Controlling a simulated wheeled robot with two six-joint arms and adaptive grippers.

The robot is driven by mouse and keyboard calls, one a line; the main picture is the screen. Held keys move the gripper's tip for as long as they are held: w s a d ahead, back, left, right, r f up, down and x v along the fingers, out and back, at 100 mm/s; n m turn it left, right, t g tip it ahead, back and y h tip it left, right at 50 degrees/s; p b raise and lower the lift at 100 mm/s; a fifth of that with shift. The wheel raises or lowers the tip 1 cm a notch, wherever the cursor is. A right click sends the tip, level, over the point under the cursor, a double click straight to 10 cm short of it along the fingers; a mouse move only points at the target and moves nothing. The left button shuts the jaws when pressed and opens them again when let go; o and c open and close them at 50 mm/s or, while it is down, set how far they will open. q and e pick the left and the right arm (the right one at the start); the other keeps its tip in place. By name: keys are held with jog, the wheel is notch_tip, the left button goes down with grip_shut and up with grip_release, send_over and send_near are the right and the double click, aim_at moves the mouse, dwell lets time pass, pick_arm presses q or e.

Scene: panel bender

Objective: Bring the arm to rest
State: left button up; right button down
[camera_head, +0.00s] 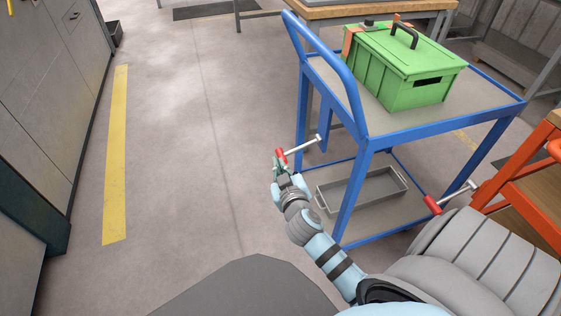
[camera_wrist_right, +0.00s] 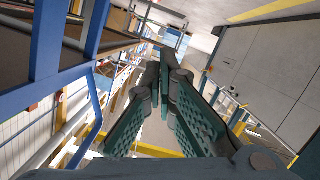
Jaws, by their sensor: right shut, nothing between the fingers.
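My right arm reaches forward from the bottom of the head view, beside the blue cart (camera_head: 345,215). Its gripper (camera_head: 280,168) is shut and empty, at the left side of the cart, near its lower level. The dark teal fingers of the right gripper (camera_wrist_right: 166,62) fill the middle of the right wrist view and converge toward their tips. A red grip with a silver rod (camera_head: 300,146) shows right by the gripper in the head view; I cannot tell whether they touch. My left gripper is not in view.
A green metal box (camera_head: 405,65) stands on the cart's top, and a grey tray (camera_head: 361,190) lies on its lower shelf. An orange frame (camera_head: 525,178) with a second red grip (camera_head: 433,204) is at right. Open floor (camera_head: 190,150) lies left, before grey cabinets (camera_head: 55,70).

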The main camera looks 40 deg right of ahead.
dwell(0.5)
